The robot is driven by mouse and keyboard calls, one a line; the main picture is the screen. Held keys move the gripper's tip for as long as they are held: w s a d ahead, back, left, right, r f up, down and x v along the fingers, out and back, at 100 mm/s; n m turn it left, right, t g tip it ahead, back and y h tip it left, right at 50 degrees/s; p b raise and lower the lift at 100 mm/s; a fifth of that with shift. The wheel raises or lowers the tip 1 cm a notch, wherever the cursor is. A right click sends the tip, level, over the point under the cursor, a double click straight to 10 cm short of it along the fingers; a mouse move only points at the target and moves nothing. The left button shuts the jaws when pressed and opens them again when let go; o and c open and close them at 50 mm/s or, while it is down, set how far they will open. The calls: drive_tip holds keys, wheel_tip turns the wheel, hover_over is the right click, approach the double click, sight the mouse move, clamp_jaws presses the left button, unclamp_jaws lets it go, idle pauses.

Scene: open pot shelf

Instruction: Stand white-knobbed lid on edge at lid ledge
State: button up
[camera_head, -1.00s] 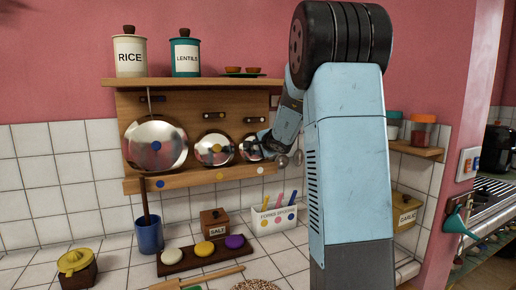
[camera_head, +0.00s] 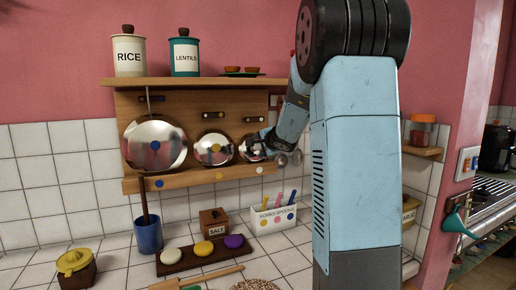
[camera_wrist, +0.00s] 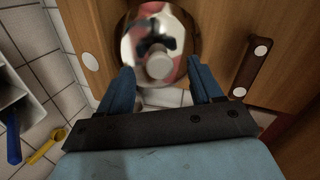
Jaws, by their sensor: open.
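The white-knobbed lid is a shiny round lid (camera_head: 247,149), the rightmost of three standing at the lid ledge (camera_head: 200,179) against the wooden back panel. In the wrist view the lid (camera_wrist: 135,45) faces me, its white knob (camera_wrist: 159,65) towards me. My gripper (camera_head: 262,143) is at the lid's right side in the head view and covers part of it. In the wrist view my gripper (camera_wrist: 161,75) is open, one finger on each side of the knob in the picture. I cannot tell whether a finger touches it.
Small metal spoons hang just right of my gripper. The upper shelf (camera_head: 190,82) overhangs the lids. A cutlery box (camera_head: 274,216) stands below.

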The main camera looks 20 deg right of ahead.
drive_tip(key=v, duration=1.1)
idle(0.5)
drive_tip(key=s+a+n+g+y, duration=0.45)
drive_tip(key=s+a+n, duration=0.55)
drive_tip(key=s+a, duration=0.55)
drive_tip(key=s+f+n+g+h, duration=0.2)
drive_tip(key=s+f+n, duration=0.1)
drive_tip(key=s, duration=0.5)
drive_tip(key=s+a+f+n+g+h, duration=0.1)
drive_tip(key=s+f+n+h, duration=0.1)
drive_tip(key=s+f, duration=0.3)
drive_tip(key=s, duration=0.4)
drive_tip(key=shift+s+a+n+g, duration=0.25)
drive_tip(key=shift+s+n+g, duration=0.05)
drive_tip(key=shift+n+g, duration=0.1)
drive_tip(key=shift+o, duration=0.3)
drive_tip(key=shift+h, duration=0.25)
